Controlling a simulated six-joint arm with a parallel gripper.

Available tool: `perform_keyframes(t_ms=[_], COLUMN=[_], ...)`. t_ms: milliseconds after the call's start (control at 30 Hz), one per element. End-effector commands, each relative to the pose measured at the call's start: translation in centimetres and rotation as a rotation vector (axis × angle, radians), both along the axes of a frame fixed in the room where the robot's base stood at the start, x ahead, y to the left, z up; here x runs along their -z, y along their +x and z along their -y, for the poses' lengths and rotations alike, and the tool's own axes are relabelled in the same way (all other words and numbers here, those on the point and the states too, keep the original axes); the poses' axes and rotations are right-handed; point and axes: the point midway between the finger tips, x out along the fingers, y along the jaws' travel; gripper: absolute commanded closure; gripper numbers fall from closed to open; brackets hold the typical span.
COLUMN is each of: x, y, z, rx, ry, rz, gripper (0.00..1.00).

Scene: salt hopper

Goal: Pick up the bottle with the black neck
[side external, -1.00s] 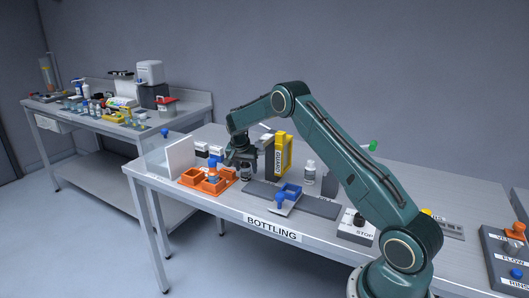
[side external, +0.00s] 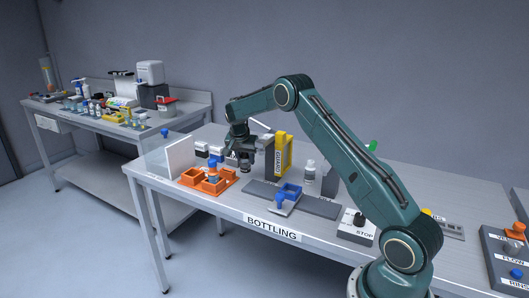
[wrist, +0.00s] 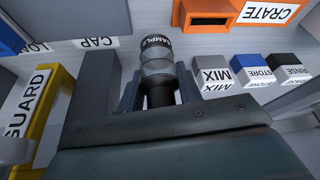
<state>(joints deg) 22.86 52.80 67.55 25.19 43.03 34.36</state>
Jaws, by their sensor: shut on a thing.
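My gripper (side external: 243,153) is shut on the bottle with the black neck (wrist: 157,62) and holds it above the table. In the wrist view the black neck sits between the two grey fingers (wrist: 158,92). The clear body and a dark band reading "SAMPLE" point away from the wrist. In the side view the bottle (side external: 246,166) is small and partly hidden under the fingers.
An orange crate (side external: 190,181) with a blue-topped item stands just left of my gripper. Grey, blue and black labelled blocks (wrist: 248,72) show in the wrist view.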

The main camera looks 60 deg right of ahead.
Motion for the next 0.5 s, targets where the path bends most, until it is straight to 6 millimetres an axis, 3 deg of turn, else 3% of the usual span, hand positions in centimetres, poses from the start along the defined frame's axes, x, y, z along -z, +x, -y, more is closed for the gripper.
perform_keyframes(t_ms=[267,500], x=[0.1,0.1], y=[-0.9,-2.1], z=[-4.0,-9.3], rx=[-0.004,-0.006], ry=[0.002,0.001], rz=[-0.003,-0.003], gripper=[0.87,0.87])
